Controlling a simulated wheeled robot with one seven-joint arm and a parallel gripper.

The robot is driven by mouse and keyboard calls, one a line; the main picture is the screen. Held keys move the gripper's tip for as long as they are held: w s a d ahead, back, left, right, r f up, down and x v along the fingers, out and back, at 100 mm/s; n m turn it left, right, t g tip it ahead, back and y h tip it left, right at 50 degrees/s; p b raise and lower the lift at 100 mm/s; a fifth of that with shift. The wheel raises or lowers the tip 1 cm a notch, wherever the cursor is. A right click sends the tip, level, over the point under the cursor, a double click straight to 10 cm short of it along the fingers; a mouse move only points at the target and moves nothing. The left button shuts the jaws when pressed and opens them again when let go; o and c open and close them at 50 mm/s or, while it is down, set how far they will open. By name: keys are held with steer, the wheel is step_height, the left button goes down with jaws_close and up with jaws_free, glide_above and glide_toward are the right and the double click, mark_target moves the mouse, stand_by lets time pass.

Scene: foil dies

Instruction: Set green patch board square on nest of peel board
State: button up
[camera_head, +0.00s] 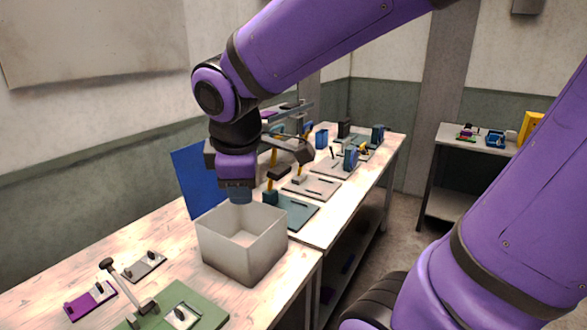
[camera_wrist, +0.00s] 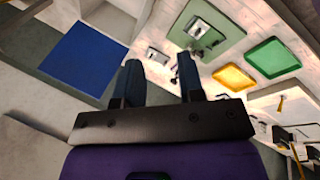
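A flat green board (camera_head: 208,305) lies on the near bench at the bottom of the head view. A small pale plate with pegs (camera_head: 181,318) sits on it, and a T-topped post stands at its left. In the wrist view the green board (camera_wrist: 228,36) is at top centre. I cannot tell which piece is the green patch board or the peel board's nest. My gripper (camera_head: 239,195) hangs by the back of the pale box, above the bench. In the wrist view my gripper's fingers (camera_wrist: 158,65) are apart with nothing visible held between them.
An open pale box (camera_head: 262,252) stands near the bench's front edge. A purple plate (camera_head: 90,302) and a grey plate (camera_head: 146,267) lie left. A blue panel (camera_head: 190,175) stands behind. Yellow (camera_wrist: 233,77) and green trays (camera_wrist: 271,57) show in the wrist view. Far benches hold several boards.

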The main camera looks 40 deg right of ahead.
steer(key=s+d+r+m+t+y, duration=0.1)
steer(key=s+d+r+m, duration=0.3)
steer(key=s+m, duration=0.4)
steer(key=shift+s+m+t+y, duration=0.3)
steer(key=shift+m+t+y, duration=0.15)
steer(key=shift+m, duration=0.85)
